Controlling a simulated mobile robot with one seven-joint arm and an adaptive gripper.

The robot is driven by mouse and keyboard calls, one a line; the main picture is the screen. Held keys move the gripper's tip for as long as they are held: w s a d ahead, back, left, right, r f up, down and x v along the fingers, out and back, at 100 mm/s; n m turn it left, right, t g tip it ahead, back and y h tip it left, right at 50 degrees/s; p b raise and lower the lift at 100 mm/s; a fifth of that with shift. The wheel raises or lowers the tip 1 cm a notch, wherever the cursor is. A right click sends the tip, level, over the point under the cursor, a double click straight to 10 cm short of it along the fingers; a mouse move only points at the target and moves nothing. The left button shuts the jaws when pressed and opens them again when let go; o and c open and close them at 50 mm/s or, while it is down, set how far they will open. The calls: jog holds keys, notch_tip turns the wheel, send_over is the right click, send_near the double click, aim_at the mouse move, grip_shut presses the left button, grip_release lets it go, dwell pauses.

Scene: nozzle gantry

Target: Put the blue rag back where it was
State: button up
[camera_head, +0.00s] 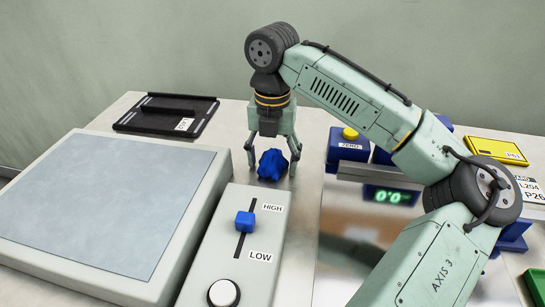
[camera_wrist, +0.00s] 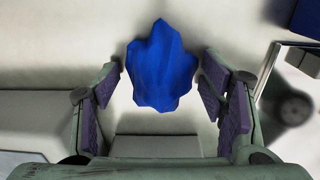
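The blue rag (camera_head: 271,164) is a crumpled, faceted bundle on the light tabletop, just beyond the far end of the control box with the slider. In the wrist view the rag (camera_wrist: 161,66) lies between and a little past the two fingers. My gripper (camera_head: 272,162) points down over the rag, one finger on each side of it. The fingers are spread, and in the wrist view a gap shows between the rag and each finger of the gripper (camera_wrist: 160,88). Whether the rag touches the table everywhere underneath is hidden.
A large grey-blue panel (camera_head: 110,205) fills the left, with a black tray (camera_head: 165,114) behind it. The slider box (camera_head: 260,238) has a blue knob and white button. Right are a blue ZERO unit (camera_head: 348,148), a green display (camera_head: 392,197) and a yellow case (camera_head: 497,151).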

aim_at(273, 151)
jog(key=shift+r, duration=0.1)
notch_tip(273, 151, up, 12)
dwell(0.7)
jog(key=shift+r, duration=0.1)
dwell(2.1)
